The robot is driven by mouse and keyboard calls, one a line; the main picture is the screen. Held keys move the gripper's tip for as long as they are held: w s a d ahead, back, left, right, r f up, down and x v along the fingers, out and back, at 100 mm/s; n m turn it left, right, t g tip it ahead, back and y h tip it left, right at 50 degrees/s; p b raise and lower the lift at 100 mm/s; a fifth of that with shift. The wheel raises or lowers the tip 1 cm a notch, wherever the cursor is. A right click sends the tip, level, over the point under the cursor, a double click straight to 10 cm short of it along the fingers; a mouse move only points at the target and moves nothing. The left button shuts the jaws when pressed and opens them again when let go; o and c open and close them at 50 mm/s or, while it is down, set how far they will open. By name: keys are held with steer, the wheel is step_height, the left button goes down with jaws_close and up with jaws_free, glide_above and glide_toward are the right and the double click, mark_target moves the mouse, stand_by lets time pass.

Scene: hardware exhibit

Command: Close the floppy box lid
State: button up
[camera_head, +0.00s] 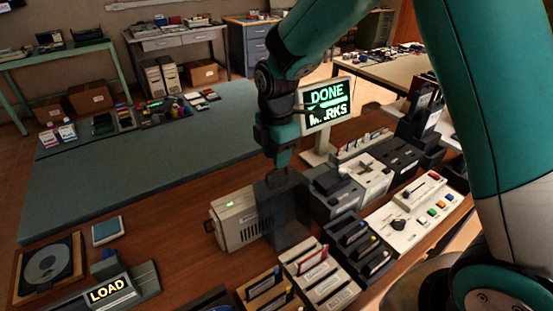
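A smoky, see-through panel (284,212), which looks like the floppy box lid, stands roughly upright near the middle of the wooden table. The box body under it is hard to make out, so I cannot tell which base it joins. My gripper (280,177) points down at the panel's top edge, at or very near it. The fingertips are small and dark against the panel, so contact and finger opening are unclear. A beige vented unit (235,219) with a green light stands just left of the panel.
Slotted disk holders (320,275) stand in front and to the right. A white control panel (416,215) is at right. A "DONE MARKS" screen (327,103) stands behind. A "LOAD" sign (109,290) and a blue disk (107,230) are at left. The grey-green mat (130,165) has free room.

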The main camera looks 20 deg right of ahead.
steer(key=shift+f, duration=1.4)
jaws_close()
